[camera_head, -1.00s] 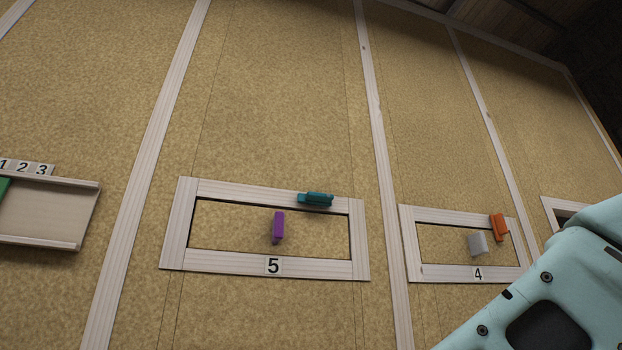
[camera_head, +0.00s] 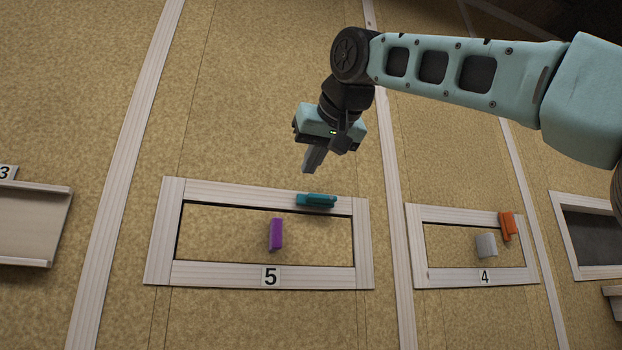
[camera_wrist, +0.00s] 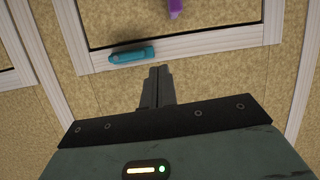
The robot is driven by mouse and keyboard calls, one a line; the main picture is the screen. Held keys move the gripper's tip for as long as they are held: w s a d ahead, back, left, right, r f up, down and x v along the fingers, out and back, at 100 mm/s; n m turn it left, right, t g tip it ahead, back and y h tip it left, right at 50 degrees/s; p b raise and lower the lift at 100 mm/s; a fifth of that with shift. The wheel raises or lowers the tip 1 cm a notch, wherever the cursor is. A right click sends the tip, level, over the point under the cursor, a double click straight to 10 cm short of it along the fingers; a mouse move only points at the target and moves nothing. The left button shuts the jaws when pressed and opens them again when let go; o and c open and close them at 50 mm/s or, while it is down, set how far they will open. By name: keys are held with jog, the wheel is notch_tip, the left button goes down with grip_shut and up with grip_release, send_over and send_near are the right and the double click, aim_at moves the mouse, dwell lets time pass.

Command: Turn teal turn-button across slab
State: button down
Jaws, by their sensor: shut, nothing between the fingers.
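The teal turn-button (camera_head: 317,201) lies lengthwise along the top rail of the frame numbered 5. It also shows in the wrist view (camera_wrist: 131,56). The slab (camera_head: 225,232) fills that frame's opening and carries a purple handle (camera_head: 276,234); the handle is partly in the wrist view (camera_wrist: 176,8). My gripper (camera_head: 309,169) is shut and empty, above the teal turn-button in the head view. In the wrist view my fingertips (camera_wrist: 160,70) are beside one end of the button, with a gap in the picture. I cannot tell the depth between them.
A dark open frame (camera_head: 562,235) is at far right. A pale tray-like track (camera_head: 40,188) is at left. The wall above frame 5 is bare.

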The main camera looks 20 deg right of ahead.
jog(key=s+d+r+m+t+h, duration=0.1)
jog(key=d+r, duration=0.2)
jog(key=r, duration=0.2)
jog(key=shift+s+r, duration=0.2)
jog(key=shift+r, duration=0.2)
jog(key=shift+w+p, duration=0.1)
jog(key=shift+p, duration=0.2)
jog(key=p, duration=0.4)
send_over(318, 199)
jog(key=a, duration=0.1)
notch_tip(318, 199, down, 2)
jog(key=f, duration=0.1)
jog(key=f+b, duration=0.1)
jog(key=shift+s+f, duration=0.35)
jog(key=shift+a+f, duration=0.1)
jog(key=shift+f, duration=0.8)
